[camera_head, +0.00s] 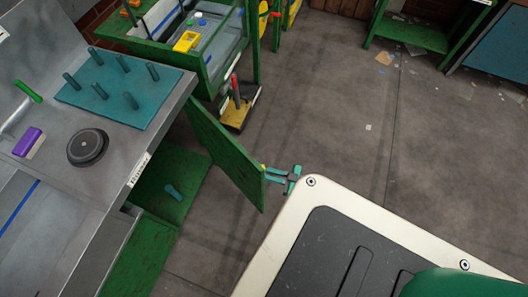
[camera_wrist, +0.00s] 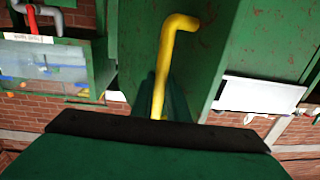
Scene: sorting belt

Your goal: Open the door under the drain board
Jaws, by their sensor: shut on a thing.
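The drain board (camera_head: 118,84) is a teal panel with several upright pegs on the grey counter at left. The green door (camera_head: 222,150) under it stands swung out from the cabinet, with the opening visible behind it. My gripper (camera_head: 272,173) is at the door's outer edge, shut on the yellow handle. In the wrist view the bent yellow handle (camera_wrist: 166,62) runs down between my fingers, partly hidden by my dark wrist housing. The door's green face (camera_wrist: 215,45) rises behind the handle.
A teal item (camera_head: 172,191) lies on the green cabinet floor. A yellow-based stand with a red handle (camera_head: 237,103) is on the ground behind the door. A green-framed basin (camera_head: 218,50) stands farther back. The grey floor (camera_head: 345,130) to the right is mostly clear, with scraps.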

